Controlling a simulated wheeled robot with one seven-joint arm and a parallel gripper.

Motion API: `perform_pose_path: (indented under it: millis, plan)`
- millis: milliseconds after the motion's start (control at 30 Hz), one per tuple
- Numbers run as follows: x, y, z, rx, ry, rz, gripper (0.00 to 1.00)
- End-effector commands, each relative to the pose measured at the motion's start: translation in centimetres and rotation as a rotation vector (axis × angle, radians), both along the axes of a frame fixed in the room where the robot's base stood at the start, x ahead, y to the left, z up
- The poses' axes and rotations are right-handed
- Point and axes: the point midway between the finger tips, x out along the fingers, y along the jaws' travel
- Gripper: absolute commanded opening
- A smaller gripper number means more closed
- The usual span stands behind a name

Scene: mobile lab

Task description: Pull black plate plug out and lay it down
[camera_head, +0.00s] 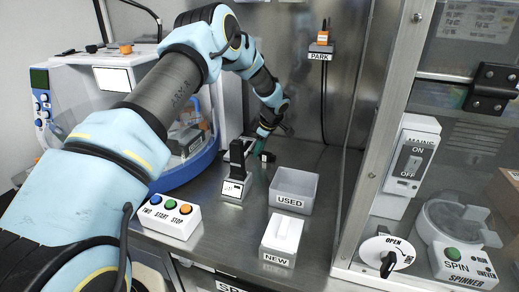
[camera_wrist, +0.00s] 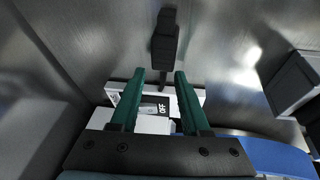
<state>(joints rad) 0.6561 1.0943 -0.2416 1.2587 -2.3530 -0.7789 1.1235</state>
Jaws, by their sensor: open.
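My gripper (camera_head: 262,140) is at the back of the steel bench, reaching down. In the wrist view my gripper (camera_wrist: 159,78) has two green fingers standing apart, with nothing gripped between them. Beyond and between the fingers is a white box (camera_wrist: 155,104) marked OFF. A black upright piece (camera_wrist: 165,42) stands past the fingertips, apart from them; I cannot tell for certain whether it is the plug. In the head view a small black piece (camera_head: 267,157) sits just beside the fingers, too small to make out clearly. The arm partly hides this area.
A black stand on a white base (camera_head: 232,190) is left of my gripper. A grey USED bin (camera_head: 292,204) and a white NEW box (camera_head: 282,234) stand in front. A button box (camera_head: 172,217) and blue-white machine are left, a cabinet right. A PARK holder (camera_head: 321,49) hangs behind.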

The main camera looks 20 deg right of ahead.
Motion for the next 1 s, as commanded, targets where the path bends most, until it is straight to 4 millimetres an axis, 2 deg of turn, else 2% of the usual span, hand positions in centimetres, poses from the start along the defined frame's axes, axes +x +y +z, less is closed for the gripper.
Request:
perform_pose_path:
  millis: [133,267,533,700,833,1000]
  plan:
    - [-0.1,0.0,0.2,0.000,0.000,0.000,0.46]
    - [-0.5,-0.2,1.5,-0.002,-0.001,0.000,0.46]
    - [-2.2,-0.8,6.5,-0.003,-0.003,0.000,0.46]
    - [-3.1,-1.0,8.8,-0.001,-0.001,0.000,0.46]
    - [-3.5,-1.1,9.8,0.000,0.000,0.000,0.46]
    - [-3.6,-1.1,10.1,0.001,0.000,0.000,0.46]
